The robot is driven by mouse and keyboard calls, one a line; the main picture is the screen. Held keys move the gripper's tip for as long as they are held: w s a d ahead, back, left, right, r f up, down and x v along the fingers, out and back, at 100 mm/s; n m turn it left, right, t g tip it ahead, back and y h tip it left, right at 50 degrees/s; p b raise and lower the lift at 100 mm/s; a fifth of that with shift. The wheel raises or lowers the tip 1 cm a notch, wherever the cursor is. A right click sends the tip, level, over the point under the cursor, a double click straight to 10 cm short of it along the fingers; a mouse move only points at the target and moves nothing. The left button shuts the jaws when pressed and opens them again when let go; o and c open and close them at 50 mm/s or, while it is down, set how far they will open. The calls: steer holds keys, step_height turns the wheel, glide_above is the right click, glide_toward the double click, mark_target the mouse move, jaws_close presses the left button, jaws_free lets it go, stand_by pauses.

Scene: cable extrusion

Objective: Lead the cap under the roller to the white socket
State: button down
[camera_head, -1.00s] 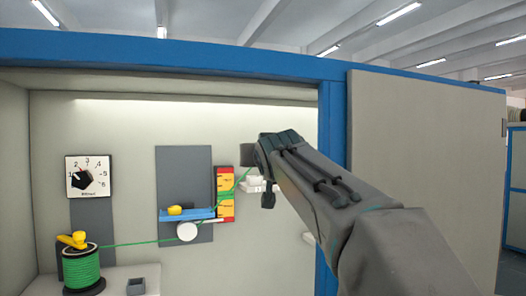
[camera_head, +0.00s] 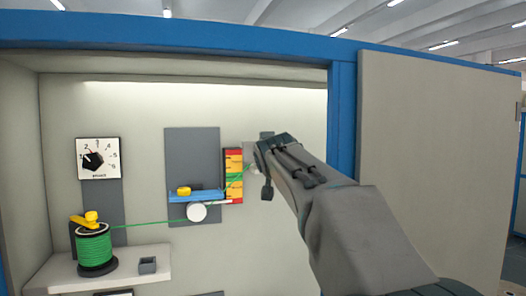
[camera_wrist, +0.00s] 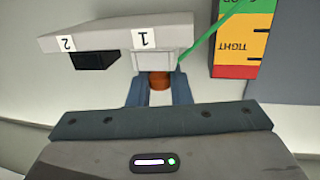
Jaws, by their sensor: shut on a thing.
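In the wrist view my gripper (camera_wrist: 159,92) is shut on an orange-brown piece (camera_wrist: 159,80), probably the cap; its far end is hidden. A white piece (camera_wrist: 153,62) sits directly beyond it, under label 1 of the white socket block (camera_wrist: 110,33). A dark opening (camera_wrist: 97,60) shows under label 2. Whether the cap is inside the socket cannot be told. The green cable (camera_wrist: 205,40) meets the white piece's right edge. In the head view the cable passes the white roller (camera_head: 196,212) and rises to my gripper (camera_head: 262,160), whose fingertips are hidden.
A green cable spool (camera_head: 94,245) with a yellow handle stands left on a shelf (camera_head: 60,270). A blue bar (camera_head: 197,196) lies above the roller. A red-yellow-green scale (camera_head: 233,175) stands left of my gripper. A dial (camera_head: 99,158) is on the wall. A blue post (camera_head: 342,120) frames the right side.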

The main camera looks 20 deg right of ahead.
steer(key=shift+f+b, duration=0.25)
steer(key=shift+b, duration=0.1)
stand_by(0.4)
steer(key=c, duration=1.2)
jaws_free()
steer(key=shift+c, duration=0.2)
steer(key=shift+s+a+f+b, duration=0.1)
steer(key=shift+s+b, duration=0.45)
steer(key=shift+s, duration=0.05)
steer(key=b+v, duration=0.5)
steer(key=v, duration=0.7)
steer(key=shift+s, duration=0.3)
steer(key=o, duration=1)
steer(key=shift+o, duration=0.2)
